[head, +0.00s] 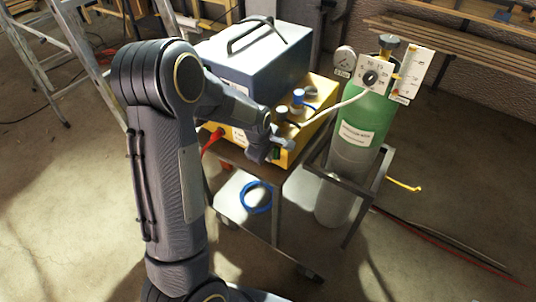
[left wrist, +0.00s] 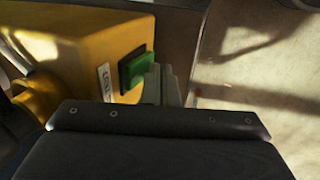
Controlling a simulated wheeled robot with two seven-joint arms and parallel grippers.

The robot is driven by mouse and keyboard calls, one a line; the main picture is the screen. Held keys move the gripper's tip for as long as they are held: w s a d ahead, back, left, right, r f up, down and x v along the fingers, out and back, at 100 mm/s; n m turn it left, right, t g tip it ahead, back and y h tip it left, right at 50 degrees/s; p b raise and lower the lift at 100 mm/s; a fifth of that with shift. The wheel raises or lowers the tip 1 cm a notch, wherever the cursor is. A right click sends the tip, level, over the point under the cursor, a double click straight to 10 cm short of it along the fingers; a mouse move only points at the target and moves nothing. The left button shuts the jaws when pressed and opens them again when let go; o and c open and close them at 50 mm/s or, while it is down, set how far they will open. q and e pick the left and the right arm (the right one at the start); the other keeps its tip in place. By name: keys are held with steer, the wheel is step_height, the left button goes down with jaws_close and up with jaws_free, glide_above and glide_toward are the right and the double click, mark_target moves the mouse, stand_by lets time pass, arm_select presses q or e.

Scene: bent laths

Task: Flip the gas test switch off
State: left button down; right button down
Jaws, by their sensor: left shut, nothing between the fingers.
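The yellow welding machine (head: 322,92) stands on a cart, with knobs and cables on its front. In the left wrist view, a green switch (left wrist: 132,70) sticks out of the yellow housing (left wrist: 88,45), beside a small white label (left wrist: 105,84) too small to read surely. My left gripper (head: 286,145) is at the lower front of the machine. In the left wrist view its closed fingers (left wrist: 164,84) are empty and right beside the switch's right side; I cannot tell whether they touch. My right gripper is out of view.
A green and grey gas cylinder (head: 358,140) with gauge and flow meter stands right of the machine, in the cart frame. A pale hose runs from it to the machine. A blue-grey box (head: 260,60) sits on top. A blue cable coil (head: 257,197) lies on the lower shelf.

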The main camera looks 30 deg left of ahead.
arm_select(q)
steer(key=f+b, duration=0.1)
steer(key=b, duration=0.1)
steer(key=shift+w+t+b, duration=0.2)
steer(key=shift+t+b, duration=0.15)
steer(key=shift+t, duration=0.05)
steer(key=shift+r+p, duration=0.4)
steer(key=shift+p, duration=0.05)
steer(key=shift+r, duration=0.1)
steer(key=shift+w+r+p, duration=0.1)
steer(key=shift+r+p, duration=0.6)
steer(key=shift+r, duration=0.05)
